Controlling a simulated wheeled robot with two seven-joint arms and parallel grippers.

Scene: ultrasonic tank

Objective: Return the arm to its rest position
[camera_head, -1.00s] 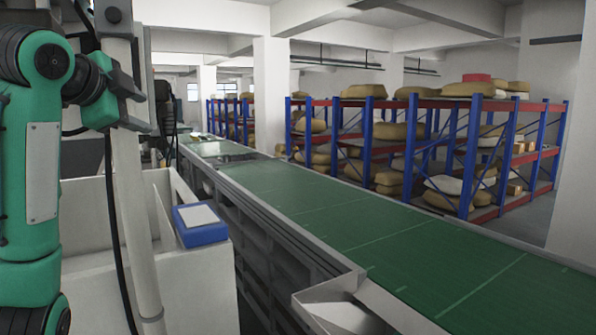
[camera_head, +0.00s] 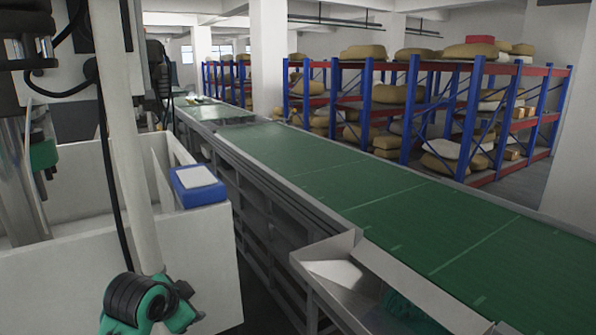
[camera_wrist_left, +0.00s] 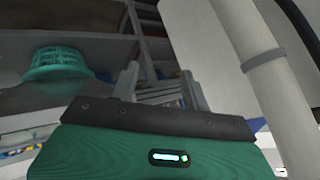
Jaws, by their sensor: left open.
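My left gripper shows in the left wrist view (camera_wrist_left: 160,88), with two grey fingers spread apart and nothing between them. In the head view a green and black part of my arm (camera_head: 150,305) is low at the left, in front of the white bin; I cannot make out its fingertips there. My right gripper is in neither view. A green basket (camera_wrist_left: 55,62) stands to the left of the fingers in the left wrist view, apart from them.
A white bin (camera_head: 190,262) with a blue box (camera_head: 198,186) on its edge stands at the left, by a pale upright pole (camera_head: 128,150). A long green conveyor (camera_head: 370,190) runs beside it, with a metal tray (camera_head: 335,272) at its near side. Loaded racks (camera_head: 410,110) stand behind.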

